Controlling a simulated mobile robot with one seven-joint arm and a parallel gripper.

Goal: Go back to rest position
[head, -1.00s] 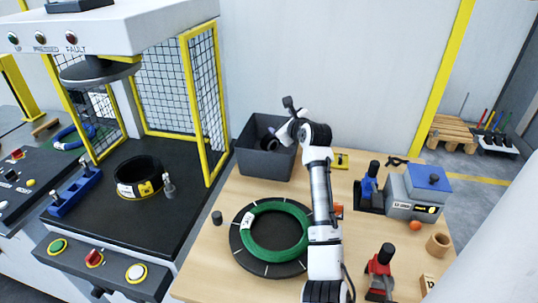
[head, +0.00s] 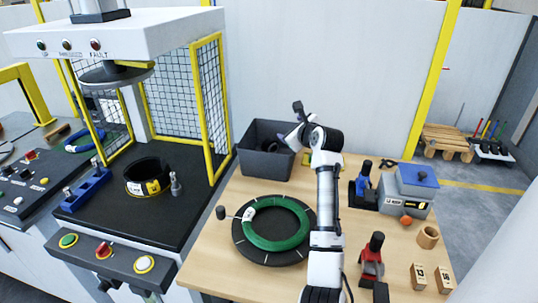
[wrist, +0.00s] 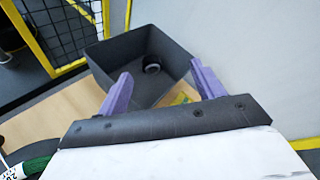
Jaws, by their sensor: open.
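My gripper (wrist: 160,88) is open and empty in the wrist view, its two purple fingers spread apart. In the head view my gripper (head: 289,137) is at the right rim of the dark grey bin (head: 262,172), at the back of the wooden table. The bin also shows in the wrist view (wrist: 120,52), ahead of the fingers, with a dark ring-shaped object (wrist: 152,66) inside. My arm stretches from the front of the table back to the bin.
A green coil (head: 273,243) lies on a black round plate (head: 240,247) left of my arm. The press with a yellow cage (head: 200,110) stands left. Right are a grey device with a blue lid (head: 415,178), a red-handled tool (head: 373,258) and wooden blocks (head: 418,275).

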